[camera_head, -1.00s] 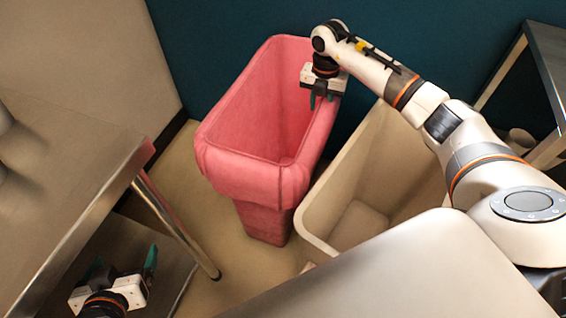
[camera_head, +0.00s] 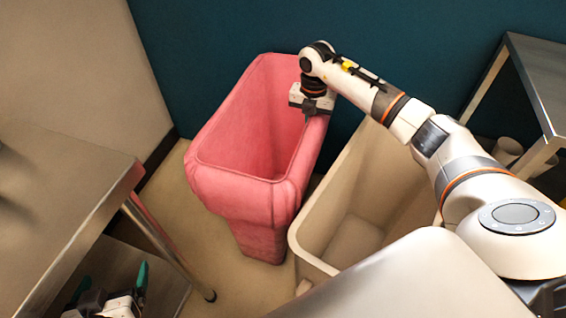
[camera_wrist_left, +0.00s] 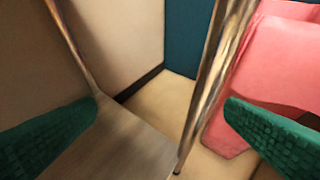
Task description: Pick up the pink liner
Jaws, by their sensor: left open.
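The pink liner (camera_head: 235,198) covers a tall bin left of centre in the head view and folds over its rim. It also shows at the right edge of the left wrist view (camera_wrist_left: 285,62). My right gripper (camera_head: 312,112) is at the bin's far right rim; its fingertips are hidden, so I cannot tell whether it holds the liner. My left gripper (camera_head: 112,274) is low at the bottom left, beside the metal table and well apart from the liner. Its green fingers are wide open and empty in the left wrist view (camera_wrist_left: 160,106).
A cream bin (camera_head: 300,243) stands right of the pink-lined one. A metal table (camera_head: 65,185) is at the left; its leg (camera_head: 170,250) stands between my left gripper and the liner. Another metal table (camera_head: 540,75) is at the right. Bare floor shows left of the liner.

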